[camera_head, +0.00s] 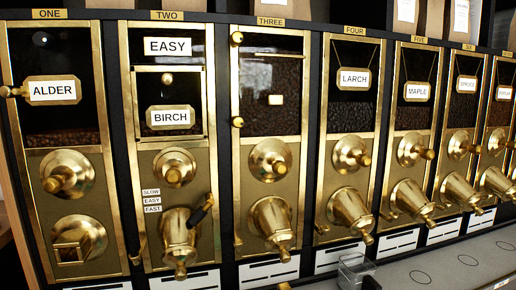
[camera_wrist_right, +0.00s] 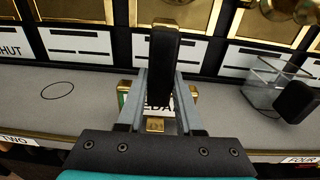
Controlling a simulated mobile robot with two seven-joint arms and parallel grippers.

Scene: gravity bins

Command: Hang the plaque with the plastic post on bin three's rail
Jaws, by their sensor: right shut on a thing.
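My right gripper (camera_wrist_right: 161,80) is shut on a brass-edged plaque (camera_wrist_right: 193,92) in the right wrist view, above the grey counter. The gripper covers most of its white face, so only part of its lettering, about "EDA", shows. No lettered plaque hangs from that rail. My left gripper is not in view.
Brass knobs (camera_head: 237,38) sit on bin three's left frame. Its cone (camera_head: 270,160) and spout (camera_head: 272,222) jut out below. Neighbouring bins carry plaques such as BIRCH (camera_head: 171,117) and LARCH (camera_head: 354,79). A clear cup (camera_wrist_right: 265,85) with a black handle stands on the counter (camera_wrist_right: 40,105).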

